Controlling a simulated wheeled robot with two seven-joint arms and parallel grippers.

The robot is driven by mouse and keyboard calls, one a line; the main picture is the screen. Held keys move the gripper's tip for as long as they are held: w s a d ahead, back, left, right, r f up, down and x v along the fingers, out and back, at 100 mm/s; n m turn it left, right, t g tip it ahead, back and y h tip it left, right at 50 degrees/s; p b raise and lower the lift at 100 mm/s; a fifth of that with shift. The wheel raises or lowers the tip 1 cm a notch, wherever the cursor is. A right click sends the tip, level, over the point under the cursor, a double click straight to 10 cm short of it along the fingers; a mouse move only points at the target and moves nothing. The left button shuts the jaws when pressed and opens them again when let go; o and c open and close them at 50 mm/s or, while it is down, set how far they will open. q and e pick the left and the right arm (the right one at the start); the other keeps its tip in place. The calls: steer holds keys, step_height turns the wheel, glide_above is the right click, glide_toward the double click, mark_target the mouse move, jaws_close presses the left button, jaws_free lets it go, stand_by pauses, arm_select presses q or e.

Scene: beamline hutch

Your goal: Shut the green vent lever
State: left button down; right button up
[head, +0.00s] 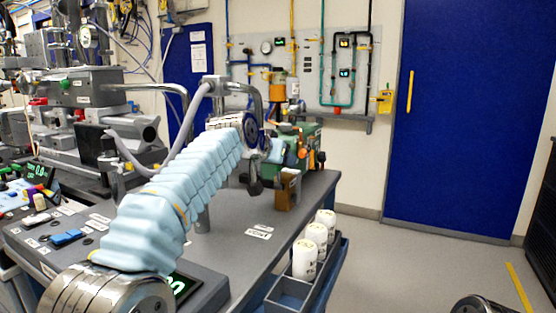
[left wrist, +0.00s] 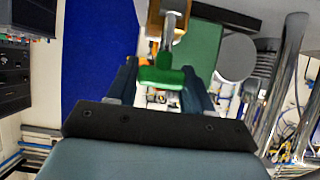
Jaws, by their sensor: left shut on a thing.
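The green vent lever (left wrist: 160,77) shows in the left wrist view as a bright green handle on a metal stem (left wrist: 169,32). The stem comes from a brass-coloured body at the top. My left gripper (left wrist: 162,88) has its two dark fingers on either side of the green handle and is shut on it. In the head view my left arm, in a pale blue sleeve, reaches across the bench to the green equipment (head: 309,133) at its far end. The wrist hides the lever there. My right gripper is in neither view.
The grey bench (head: 240,262) carries instruments at the left. A bent metal pipe (head: 258,95) rises close to my left wrist. White canisters (head: 305,259) stand in a tray on the bench's right side. The floor before the blue door (head: 470,120) is clear.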

arm_select(q)
steer(key=c, duration=0.5)
jaws_free()
steer(key=shift+s+a+r, duration=0.2)
steer(key=shift+s, duration=0.3)
steer(key=b+v, duration=0.2)
steer(key=v, duration=1)
steer(key=shift+s+a+r, duration=0.2)
steer(key=shift+s, duration=0.05)
